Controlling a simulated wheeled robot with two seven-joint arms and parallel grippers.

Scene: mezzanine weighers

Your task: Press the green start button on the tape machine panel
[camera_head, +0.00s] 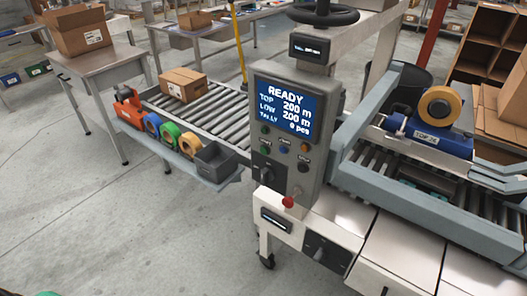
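The tape machine panel (262,83) is a grey upright box in the middle of the head view. Its blue screen (285,108) reads READY, TOP 200 m, LOW 200 m, TALLY 0 pcs. Below the screen are several small round buttons. A red knob (289,202) sticks out below the panel.
A roller conveyor (225,110) with a cardboard box (183,84) runs left of the panel. A side shelf holds tape rolls (170,134) and a grey bin (215,160). Right is a blue tape unit (440,135) over rollers. The floor (120,220) at front left is clear.

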